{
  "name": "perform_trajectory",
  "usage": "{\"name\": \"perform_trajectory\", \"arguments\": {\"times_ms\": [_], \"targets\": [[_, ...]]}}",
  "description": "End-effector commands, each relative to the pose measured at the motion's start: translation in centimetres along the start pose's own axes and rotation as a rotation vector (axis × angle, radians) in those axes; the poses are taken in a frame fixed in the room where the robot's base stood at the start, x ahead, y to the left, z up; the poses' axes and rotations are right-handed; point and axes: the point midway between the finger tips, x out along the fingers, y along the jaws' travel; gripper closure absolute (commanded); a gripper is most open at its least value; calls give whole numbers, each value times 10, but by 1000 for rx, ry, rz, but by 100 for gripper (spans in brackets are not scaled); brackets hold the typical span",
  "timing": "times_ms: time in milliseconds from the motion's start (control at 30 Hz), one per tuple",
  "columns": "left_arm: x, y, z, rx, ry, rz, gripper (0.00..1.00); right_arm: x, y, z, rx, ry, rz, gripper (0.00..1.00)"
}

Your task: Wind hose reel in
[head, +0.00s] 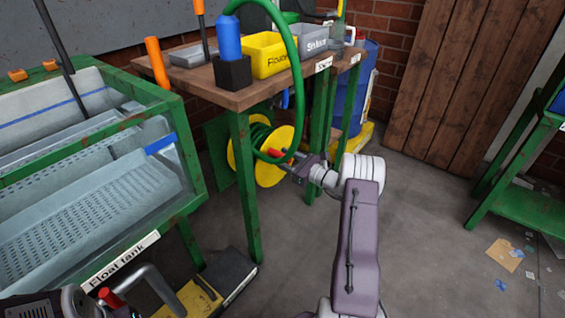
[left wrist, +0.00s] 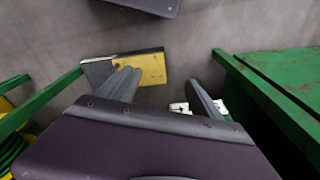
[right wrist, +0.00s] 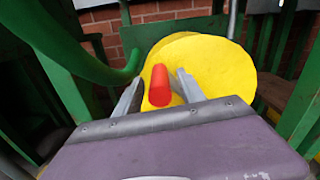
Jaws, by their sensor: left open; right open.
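The hose reel (head: 271,172) has a yellow disc and green hose (head: 299,75) wound behind it, below the wooden table. A length of hose arches up over the tabletop. The reel's red crank handle (head: 277,153) points out towards my right gripper (head: 284,164). In the right wrist view the red handle (right wrist: 160,87) stands between the spread fingers of my right gripper (right wrist: 157,82), with the yellow disc (right wrist: 205,65) behind. Contact cannot be told. My left gripper (left wrist: 163,88) is open and empty above the floor, away from the reel.
The wooden table (head: 205,75) with green legs carries a yellow bin (head: 268,55) and a blue bottle (head: 228,38). The green-framed float tank (head: 100,175) stands at left. A blue barrel (head: 357,95) is behind.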

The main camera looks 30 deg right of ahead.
Motion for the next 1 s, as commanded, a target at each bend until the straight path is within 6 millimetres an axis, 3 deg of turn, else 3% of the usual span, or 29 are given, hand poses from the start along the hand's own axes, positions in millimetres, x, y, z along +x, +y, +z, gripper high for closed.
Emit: {"name": "perform_trajectory", "arguments": {"times_ms": [233, 267, 400, 433, 1000], "targets": [[0, 0, 0, 0, 0, 0, 25, 2, 0, 1, 0, 0, -1, 53], [0, 0, 0, 0, 0, 0, 25, 2, 0, 1, 0, 0, -1, 59], [0, 0, 0, 0, 0, 0, 25, 2, 0, 1, 0, 0, 0, 98], [0, 0, 0, 0, 0, 0, 25, 2, 0, 1, 0, 0, 0, 100], [0, 0, 0, 0, 0, 0, 25, 2, 0, 0, 1, 0, 0, 100]]}}
